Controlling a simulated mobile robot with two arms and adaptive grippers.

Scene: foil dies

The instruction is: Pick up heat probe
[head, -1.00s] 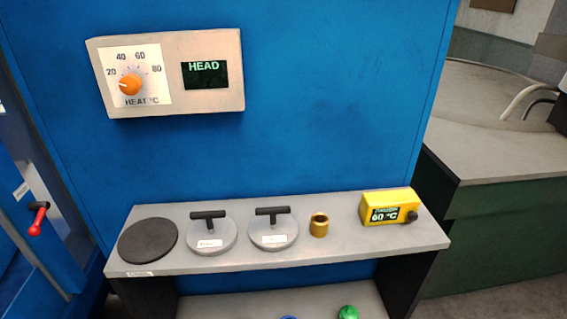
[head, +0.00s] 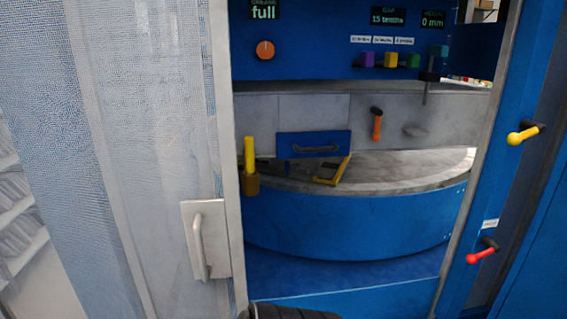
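No heat probe can be made out in the head view now. The view faces a blue machine with an open bay. Neither of my grippers can be made out. A dark ribbed shape shows at the bottom edge, too cut off to tell what it is.
A mesh-like door panel with a handle (head: 201,245) fills the left. A round blue-sided table (head: 355,228) stands in the bay, with a yellow-handled tool (head: 249,155) at its left. Yellow (head: 522,134) and red (head: 481,252) levers stick out on the right frame.

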